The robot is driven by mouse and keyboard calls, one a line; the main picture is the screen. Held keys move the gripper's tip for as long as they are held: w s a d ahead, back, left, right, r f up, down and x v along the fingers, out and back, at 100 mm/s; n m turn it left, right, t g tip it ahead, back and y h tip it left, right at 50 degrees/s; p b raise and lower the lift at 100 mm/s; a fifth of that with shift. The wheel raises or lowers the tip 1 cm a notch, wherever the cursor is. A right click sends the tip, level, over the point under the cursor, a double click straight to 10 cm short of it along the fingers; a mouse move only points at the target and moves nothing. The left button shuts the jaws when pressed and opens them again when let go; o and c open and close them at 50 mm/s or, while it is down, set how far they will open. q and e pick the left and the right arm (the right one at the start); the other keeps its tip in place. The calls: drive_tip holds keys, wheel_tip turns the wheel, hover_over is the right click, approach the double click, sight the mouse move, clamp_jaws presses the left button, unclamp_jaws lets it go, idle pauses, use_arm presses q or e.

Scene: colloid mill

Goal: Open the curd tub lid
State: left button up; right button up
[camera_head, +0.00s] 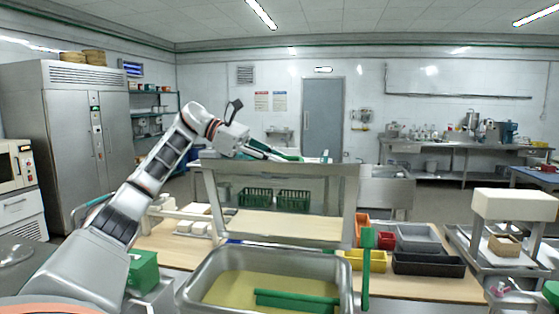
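The curd tub (200,275) is a steel basin at the bottom middle, with pale yellow contents and a green bar inside. Its apparent lid (208,182), a steel-framed panel with a see-through middle, stands raised at the tub's back edge. My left arm reaches up from the lower left. Its gripper (268,151) is at the lid's top edge, beside a green bar-like piece (290,158). The fingers are too small and overlapped to tell whether they are open, shut or touching. My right gripper is not in view.
An upright green paddle (367,268) stands right of the tub. Yellow, orange, grey and black bins (428,264) sit on the wooden table behind it. Green crates (293,200) show through the panel. A trolley (483,245) stands at the right.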

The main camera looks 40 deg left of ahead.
use_arm(q)
drive_tip(key=v, duration=1.2)
drive_tip(key=shift+f, duration=0.1)
idle(0.5)
